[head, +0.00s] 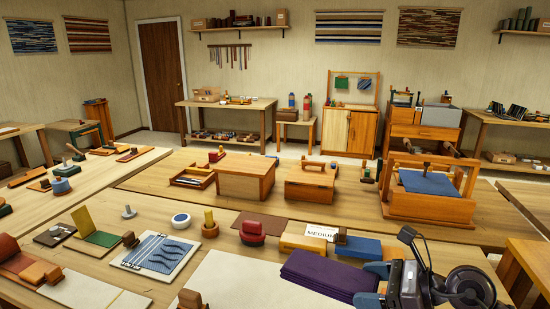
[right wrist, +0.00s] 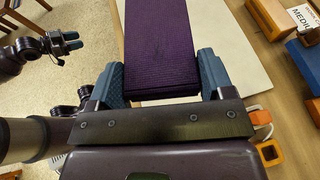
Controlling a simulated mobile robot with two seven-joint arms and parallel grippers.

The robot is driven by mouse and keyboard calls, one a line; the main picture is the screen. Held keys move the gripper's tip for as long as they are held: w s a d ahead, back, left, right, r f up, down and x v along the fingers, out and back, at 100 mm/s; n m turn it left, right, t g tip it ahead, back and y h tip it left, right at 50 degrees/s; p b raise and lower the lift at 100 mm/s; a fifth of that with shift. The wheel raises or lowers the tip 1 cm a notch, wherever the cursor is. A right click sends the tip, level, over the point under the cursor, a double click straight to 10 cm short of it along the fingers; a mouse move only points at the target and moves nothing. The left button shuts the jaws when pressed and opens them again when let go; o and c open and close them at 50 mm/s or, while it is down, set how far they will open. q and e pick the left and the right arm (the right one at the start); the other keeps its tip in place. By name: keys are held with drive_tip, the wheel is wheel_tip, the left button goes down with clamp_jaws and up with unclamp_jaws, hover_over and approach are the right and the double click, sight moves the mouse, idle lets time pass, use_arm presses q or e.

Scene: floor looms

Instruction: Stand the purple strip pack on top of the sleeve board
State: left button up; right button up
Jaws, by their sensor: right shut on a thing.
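The purple strip pack (head: 322,273) is a long, flat, dark purple block at the front of the near table in the head view. My right gripper (head: 384,283) is shut on its right-hand end. In the right wrist view the pack (right wrist: 160,48) runs away from me between the two blue-grey fingers. A flat cream board (head: 225,292) lies on the table to the left of the pack, and a cream surface (right wrist: 235,75) shows beneath the pack; I cannot tell whether this is the sleeve board. My left gripper (right wrist: 72,41) shows only in the right wrist view, off the table, open and empty.
An orange-yellow block (head: 302,243), a white label card (head: 321,232) and a blue block (head: 358,247) stand just behind the pack. A red spool-like piece (head: 252,232) and a small blue weaving (head: 163,253) on a white board lie further left.

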drive_tip(key=d+m+t+h, duration=0.1)
drive_tip(key=m, duration=0.1)
drive_tip(key=s+f+m+t+h, duration=0.1)
drive_tip(key=m+t+h, duration=0.1)
drive_tip(key=d+m+t+h, duration=0.1)
drive_tip(key=m+t+h, duration=0.1)
drive_tip(key=shift+s+d+f+m, duration=0.2)
drive_tip(key=shift+s+d+m, duration=0.05)
drive_tip(key=shift+d+m, duration=0.05)
idle(0.4)
idle(0.5)
